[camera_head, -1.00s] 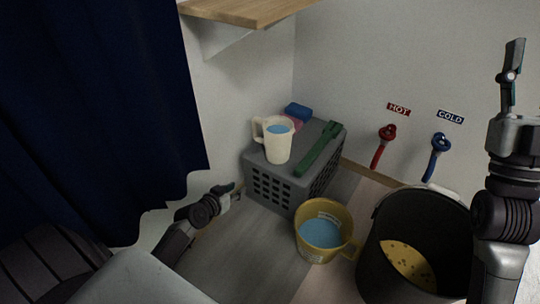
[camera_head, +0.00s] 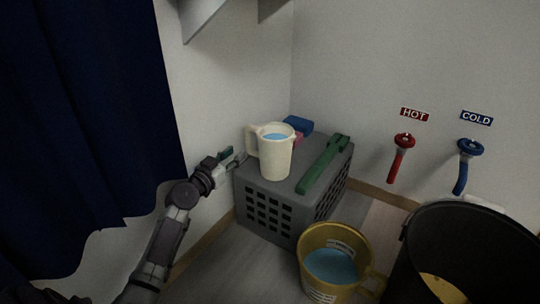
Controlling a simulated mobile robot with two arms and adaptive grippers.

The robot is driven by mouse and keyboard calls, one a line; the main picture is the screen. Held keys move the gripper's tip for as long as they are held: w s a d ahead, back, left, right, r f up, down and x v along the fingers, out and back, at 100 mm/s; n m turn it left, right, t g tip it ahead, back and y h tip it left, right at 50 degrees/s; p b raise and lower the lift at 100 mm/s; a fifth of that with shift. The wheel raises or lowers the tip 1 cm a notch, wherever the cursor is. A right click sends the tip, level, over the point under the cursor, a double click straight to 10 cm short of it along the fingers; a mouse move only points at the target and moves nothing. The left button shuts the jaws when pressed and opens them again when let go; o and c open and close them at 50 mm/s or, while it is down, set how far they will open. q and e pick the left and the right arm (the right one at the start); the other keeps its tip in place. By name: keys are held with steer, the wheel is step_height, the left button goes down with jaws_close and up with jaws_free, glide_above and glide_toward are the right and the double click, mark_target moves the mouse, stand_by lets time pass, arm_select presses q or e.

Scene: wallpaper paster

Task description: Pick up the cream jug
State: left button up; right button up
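The cream jug (camera_head: 275,159) stands upright on the grey crate (camera_head: 262,222), with blue liquid inside and its handle towards the left. My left gripper (camera_head: 236,156) is just left of the jug's handle, at about the height of the crate top. Its fingers look spread apart with nothing between them. I cannot tell whether a fingertip touches the handle. My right gripper is out of view.
A green tool (camera_head: 325,164) lies on the crate right of the jug, with blue (camera_head: 298,124) and pink items behind. A yellow jug (camera_head: 334,262) and a black bucket (camera_head: 463,250) stand on the floor. Red (camera_head: 401,156) and blue (camera_head: 464,165) taps are on the wall.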

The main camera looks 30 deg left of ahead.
mark_target(246, 148)
arm_select(q)
steer(key=w, duration=0.2)
steer(key=shift+w+d+f+b, duration=0.1)
steer(key=shift+w+f+b, duration=0.05)
steer(key=shift+w+b, duration=0.15)
steer(key=w+b, duration=0.2)
steer(key=w, duration=0.1)
steer(key=w+b, duration=0.1)
steer(key=shift+w+d+f, duration=0.15)
steer(key=shift+d+f, duration=0.1)
steer(key=shift+f, duration=0.05)
steer(key=shift+w+r, duration=0.1)
steer(key=shift+w, duration=0.25)
steer(key=shift+c, duration=0.2)
jaws_close()
steer(key=shift+r, duration=0.2)
